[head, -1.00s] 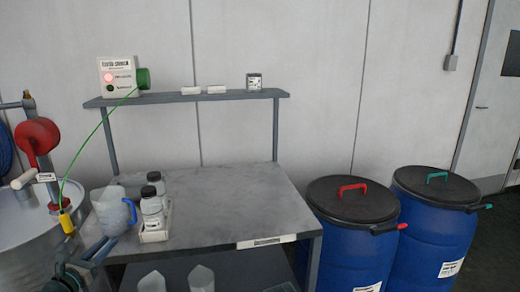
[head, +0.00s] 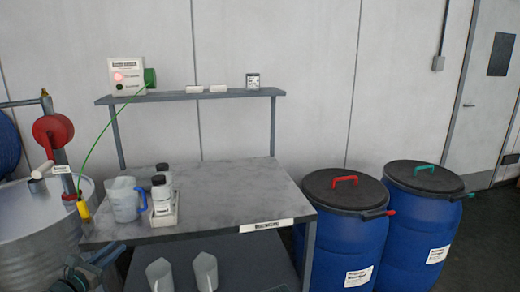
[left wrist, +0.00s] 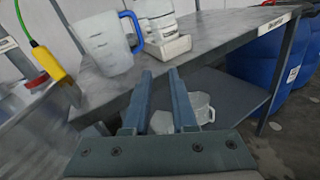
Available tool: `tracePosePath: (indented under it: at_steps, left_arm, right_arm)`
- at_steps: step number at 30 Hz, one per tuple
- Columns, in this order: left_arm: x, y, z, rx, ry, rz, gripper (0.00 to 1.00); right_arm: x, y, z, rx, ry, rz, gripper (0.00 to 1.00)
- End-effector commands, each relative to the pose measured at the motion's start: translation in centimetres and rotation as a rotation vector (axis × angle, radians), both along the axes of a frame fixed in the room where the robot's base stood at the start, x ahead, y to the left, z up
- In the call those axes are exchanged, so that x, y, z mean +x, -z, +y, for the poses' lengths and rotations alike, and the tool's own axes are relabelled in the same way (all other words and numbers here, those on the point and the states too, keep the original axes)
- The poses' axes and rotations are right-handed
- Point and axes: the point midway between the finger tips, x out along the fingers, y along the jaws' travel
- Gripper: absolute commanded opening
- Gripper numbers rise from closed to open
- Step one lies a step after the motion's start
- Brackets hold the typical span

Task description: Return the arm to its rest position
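My left gripper (left wrist: 160,85) shows in the left wrist view with its two fingers apart and nothing between them. In the head view my left gripper (head: 92,268) is at the lower left, below the table's front edge. A measuring jug with a blue handle (head: 123,200) stands upright on the grey table (head: 225,195) at its left end; the jug (left wrist: 103,45) also shows beyond the fingers in the left wrist view, apart from them. My right gripper does not show.
White bottles (head: 161,188) stand in a small tray (head: 164,216) beside the jug. Two clear jugs (head: 205,272) sit on the lower shelf. A yellow clamp (head: 84,210) on a green cable hangs by a metal drum (head: 40,235). Blue barrels (head: 345,240) stand right of the table.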

Motion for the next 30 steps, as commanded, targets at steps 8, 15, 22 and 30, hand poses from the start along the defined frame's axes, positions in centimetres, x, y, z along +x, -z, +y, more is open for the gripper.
tracePosePath:
  at_steps: [8, 15, 22, 30]
  left_arm:
    - [1.1, 2.3, -5.8, 0.193, 0.149, 0.051, 0.25]
    - [1.2, 6.3, -14.5, 0.509, 0.408, 0.101, 0.25]
    - [-2.7, 13.2, -27.0, 1.061, 0.936, 0.088, 0.25]
    - [-10.5, 19.3, -34.5, 1.661, 1.635, -0.069, 0.25]
  right_arm:
    - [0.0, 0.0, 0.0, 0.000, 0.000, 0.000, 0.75]
    - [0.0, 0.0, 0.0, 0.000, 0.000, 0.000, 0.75]
    - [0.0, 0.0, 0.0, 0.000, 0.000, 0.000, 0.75]
    - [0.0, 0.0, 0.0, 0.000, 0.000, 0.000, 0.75]
